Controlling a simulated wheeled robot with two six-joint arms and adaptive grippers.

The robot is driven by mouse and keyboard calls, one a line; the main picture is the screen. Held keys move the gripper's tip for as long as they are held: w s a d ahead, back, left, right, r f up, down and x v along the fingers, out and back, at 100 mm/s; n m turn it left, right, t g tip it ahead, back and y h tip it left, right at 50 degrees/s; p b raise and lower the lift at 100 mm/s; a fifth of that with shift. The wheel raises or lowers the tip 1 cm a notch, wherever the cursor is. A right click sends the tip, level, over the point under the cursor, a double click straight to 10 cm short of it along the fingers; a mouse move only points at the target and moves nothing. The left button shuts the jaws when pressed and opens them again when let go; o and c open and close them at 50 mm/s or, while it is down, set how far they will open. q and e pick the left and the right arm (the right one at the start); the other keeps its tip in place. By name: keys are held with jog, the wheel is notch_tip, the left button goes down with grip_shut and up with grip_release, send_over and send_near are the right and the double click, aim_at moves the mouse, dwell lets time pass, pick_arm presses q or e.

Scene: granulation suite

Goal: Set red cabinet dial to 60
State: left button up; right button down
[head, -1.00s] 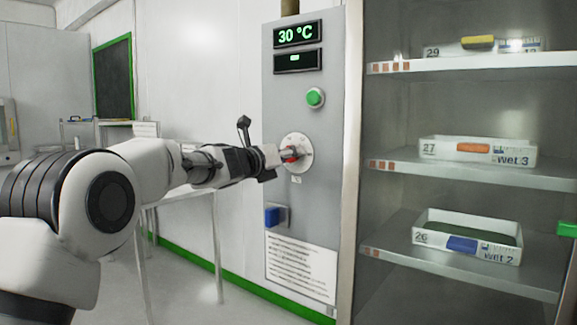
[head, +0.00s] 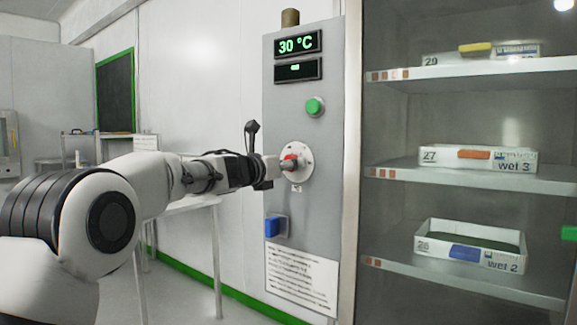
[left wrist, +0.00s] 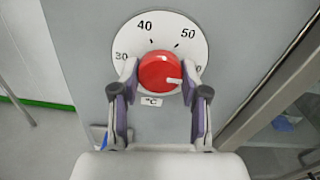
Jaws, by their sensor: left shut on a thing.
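The red dial knob (left wrist: 158,70) sits on a white round scale (left wrist: 152,24) on the grey cabinet panel (head: 278,116). In the left wrist view the scale shows 30, 40 and 50. A further number at the right is partly hidden by a finger. The knob's white pointer aims right and slightly down, past the 50. My left gripper (left wrist: 159,82) is shut on the knob, one finger on each side; in the head view it reaches the dial from the left. The green display (head: 298,42) above reads 30 °C. My right gripper is out of view.
A green button (head: 315,107) and a blue switch (head: 272,227) are on the same panel, above and below the dial. A white table stands behind my left arm.

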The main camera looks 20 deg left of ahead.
pick_arm(q)
jog(key=o, duration=1.1)
jog(key=shift+f, duration=0.15)
jog(key=shift+o, duration=0.2)
jog(key=v, duration=1.2)
